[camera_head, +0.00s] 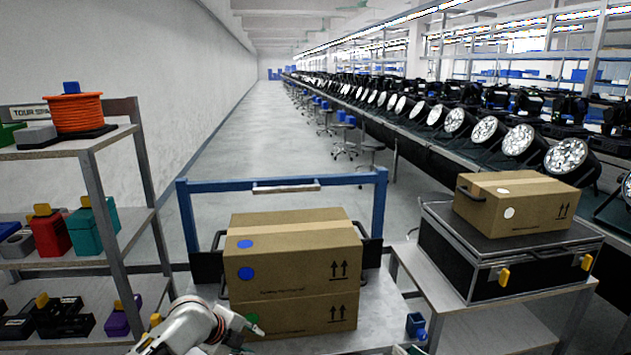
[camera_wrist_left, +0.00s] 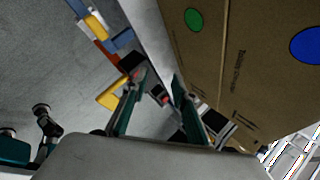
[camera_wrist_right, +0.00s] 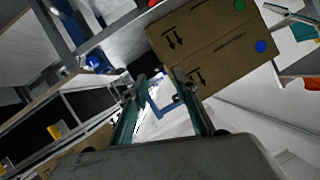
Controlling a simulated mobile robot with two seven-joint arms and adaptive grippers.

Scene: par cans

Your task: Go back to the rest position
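Two cardboard boxes are stacked on a cart (camera_head: 370,312) in the head view. The upper box (camera_head: 310,265) has blue dots and arrows; the lower box (camera_head: 310,314) has a green dot. My left gripper (camera_head: 243,328) is low, beside the lower box's left front. Its fingers (camera_wrist_left: 158,80) are spread, with nothing between them. The lower box also fills the upper right of the left wrist view (camera_wrist_left: 210,65). My right gripper's fingers (camera_wrist_right: 158,82) are apart and empty in the right wrist view, with the stacked boxes (camera_wrist_right: 200,50) beyond them. At most a sliver of it shows in the head view.
A shelf rack (camera_head: 110,225) with bins and an orange cable reel (camera_head: 75,112) stands at left. A black case (camera_head: 500,262) carrying another cardboard box (camera_head: 520,205) stands on a table at right. Stage lights (camera_head: 520,140) line a long bench. The aisle behind the cart is clear.

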